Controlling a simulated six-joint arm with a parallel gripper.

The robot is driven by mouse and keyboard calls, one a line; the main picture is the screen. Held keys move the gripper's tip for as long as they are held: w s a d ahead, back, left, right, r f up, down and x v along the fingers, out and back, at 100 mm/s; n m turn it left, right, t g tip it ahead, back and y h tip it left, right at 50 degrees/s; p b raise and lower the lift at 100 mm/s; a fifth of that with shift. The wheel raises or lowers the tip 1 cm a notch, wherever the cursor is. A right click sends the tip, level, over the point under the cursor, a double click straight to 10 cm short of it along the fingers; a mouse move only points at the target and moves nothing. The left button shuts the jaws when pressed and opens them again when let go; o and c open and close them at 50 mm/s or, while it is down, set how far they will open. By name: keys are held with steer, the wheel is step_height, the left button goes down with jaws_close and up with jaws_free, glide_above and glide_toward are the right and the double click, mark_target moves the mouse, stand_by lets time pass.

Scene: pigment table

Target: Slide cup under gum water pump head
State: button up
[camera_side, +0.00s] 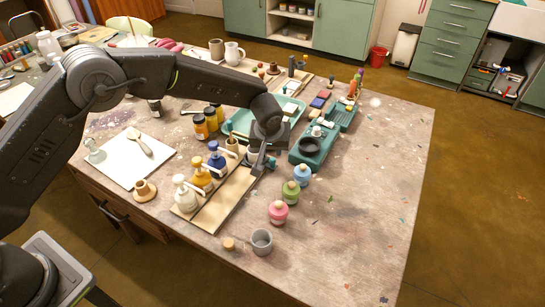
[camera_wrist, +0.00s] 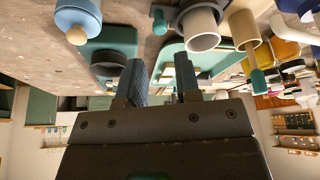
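Three pump bottles stand in a row on a wooden board: white (camera_side: 185,197), yellow (camera_side: 202,178) and blue (camera_side: 217,160). Their nozzles point right; I cannot tell which is gum water. A grey cup (camera_side: 262,241) stands at the table's front edge, beyond the board's near end. A pale cup-like cylinder (camera_wrist: 203,28) shows in the wrist view, beyond my fingertips. My gripper (camera_side: 262,166) is low beside the board's far end, right of the blue bottle. In the wrist view my gripper (camera_wrist: 160,75) has its fingers apart, with nothing seen between them.
A small wooden stopper (camera_side: 228,243) lies near the grey cup. The table's right side is mostly clear.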

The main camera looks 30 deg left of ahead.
mark_target(273, 159)
steer(key=x, duration=0.7)
steer(key=shift+f, duration=0.15)
steer(key=shift+c, duration=0.3)
jaws_close()
